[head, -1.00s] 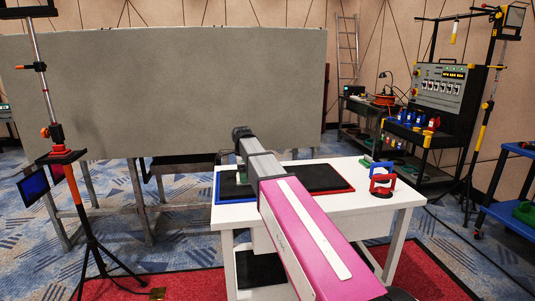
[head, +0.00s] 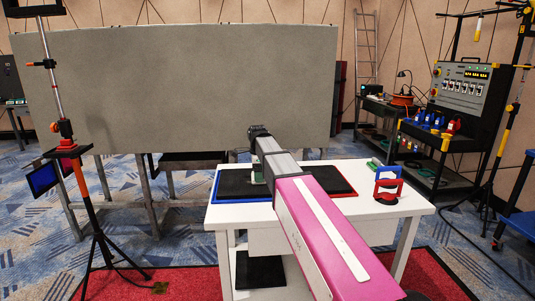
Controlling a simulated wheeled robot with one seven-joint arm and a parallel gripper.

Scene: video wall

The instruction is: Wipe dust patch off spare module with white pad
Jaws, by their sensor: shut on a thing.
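A white table (head: 385,215) stands in front of me. On it lie two dark flat panels side by side: a blue-rimmed one (head: 232,181) at left and a red-rimmed one (head: 325,176) at right. I cannot tell which is the spare module, and no dust patch can be made out. My gripper (head: 258,175) points down at the right part of the blue-rimmed panel, mostly hidden by my arm. It is shut on a small pale thing, likely the white pad; contact with the panel cannot be judged.
A red and black double-cup tool (head: 388,185) stands on the table's right side, with a small green item (head: 374,162) behind it. A large grey panel (head: 180,90) stands behind the table. A tripod stand (head: 95,235) is at left, a control console (head: 462,90) at right.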

